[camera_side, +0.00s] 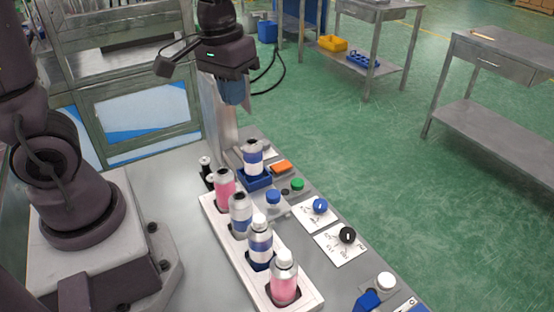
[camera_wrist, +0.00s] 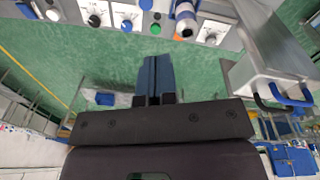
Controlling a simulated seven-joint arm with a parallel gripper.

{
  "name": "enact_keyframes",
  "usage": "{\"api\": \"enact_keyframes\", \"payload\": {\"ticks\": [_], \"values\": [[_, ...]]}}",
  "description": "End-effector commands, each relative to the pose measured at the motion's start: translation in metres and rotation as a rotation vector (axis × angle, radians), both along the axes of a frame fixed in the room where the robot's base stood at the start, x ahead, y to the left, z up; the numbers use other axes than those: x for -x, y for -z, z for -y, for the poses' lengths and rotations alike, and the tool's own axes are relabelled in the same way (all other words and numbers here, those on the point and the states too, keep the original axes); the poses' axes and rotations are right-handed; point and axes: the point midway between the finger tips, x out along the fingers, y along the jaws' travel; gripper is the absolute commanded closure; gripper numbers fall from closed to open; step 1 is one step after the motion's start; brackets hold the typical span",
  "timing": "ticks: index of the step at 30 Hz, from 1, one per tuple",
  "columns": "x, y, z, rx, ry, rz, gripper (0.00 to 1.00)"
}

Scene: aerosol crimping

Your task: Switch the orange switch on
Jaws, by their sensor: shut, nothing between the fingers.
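The orange switch (camera_side: 281,167) is on the bench beside the blue holder, with a green knob (camera_side: 297,184) in front of it. In the wrist view a small patch of the orange switch (camera_wrist: 178,37) shows at the top, partly hidden by a can. Whether it is on or off I cannot tell. My gripper (camera_side: 234,100) hangs high above the back end of the bench, left of the switch and well apart from it. In the wrist view its blue fingers (camera_wrist: 157,75) are shut together and empty.
A can (camera_side: 253,158) stands in a blue holder (camera_side: 255,179) right beside the switch. A white rack (camera_side: 240,252) with several cans runs along the bench. A blue knob (camera_side: 320,205) and a black knob (camera_side: 347,235) sit on labelled plates. A metal post (camera_side: 222,118) stands near my gripper.

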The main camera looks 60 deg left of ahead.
Motion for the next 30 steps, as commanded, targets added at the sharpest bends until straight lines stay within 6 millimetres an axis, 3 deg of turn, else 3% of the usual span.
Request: {"api": "enact_keyframes", "payload": {"ticks": [8,15,17,21,30], "values": [[-0.055,0.061,-0.032,0.020,-0.394,-0.140,1.00],[-0.100,0.118,-0.064,-0.002,-0.838,-0.184,1.00],[-0.111,0.123,-0.070,0.001,-0.952,-0.167,1.00],[-0.128,0.113,-0.073,0.031,-1.128,-0.113,1.00],[-0.128,0.114,-0.072,0.039,-1.222,-0.111,1.00]]}}
